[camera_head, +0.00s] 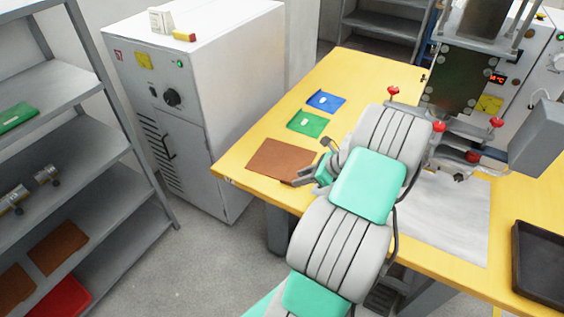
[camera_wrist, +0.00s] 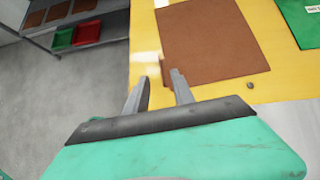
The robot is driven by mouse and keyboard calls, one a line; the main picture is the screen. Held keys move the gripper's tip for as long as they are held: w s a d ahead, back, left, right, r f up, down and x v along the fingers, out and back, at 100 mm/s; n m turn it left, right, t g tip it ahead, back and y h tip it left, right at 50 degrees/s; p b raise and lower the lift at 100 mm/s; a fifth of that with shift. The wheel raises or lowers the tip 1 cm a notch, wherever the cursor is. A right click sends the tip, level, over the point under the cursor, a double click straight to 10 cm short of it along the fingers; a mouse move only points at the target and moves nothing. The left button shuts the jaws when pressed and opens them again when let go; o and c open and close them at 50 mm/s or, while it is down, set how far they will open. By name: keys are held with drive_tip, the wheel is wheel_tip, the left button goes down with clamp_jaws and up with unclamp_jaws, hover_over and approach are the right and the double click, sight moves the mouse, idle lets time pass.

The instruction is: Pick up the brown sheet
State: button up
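The brown sheet (camera_head: 284,160) lies flat on the yellow table near its left corner. It also shows in the wrist view (camera_wrist: 208,42), beyond my fingertips. My gripper (camera_head: 313,163) is at the sheet's right side in the head view, and its fingers partly cover that edge. In the wrist view my gripper (camera_wrist: 160,76) has its two fingers apart with nothing held between them, close to the sheet's near left corner. I cannot tell whether the fingers touch the sheet or the table.
Green (camera_head: 308,123) and blue (camera_head: 326,101) packets lie behind the sheet. More brown sheets (camera_head: 58,247) lie on the grey shelf at left. A white cabinet (camera_head: 192,110) stands beside the table. A machine (camera_head: 462,85) stands at back right, a black tray (camera_head: 540,264) at right.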

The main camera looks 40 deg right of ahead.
sight(290, 182)
drive_tip(key=x, duration=0.4)
drive_tip(key=shift+w+f, duration=0.15)
drive_tip(key=shift+f, duration=0.3)
clamp_jaws()
idle(0.9)
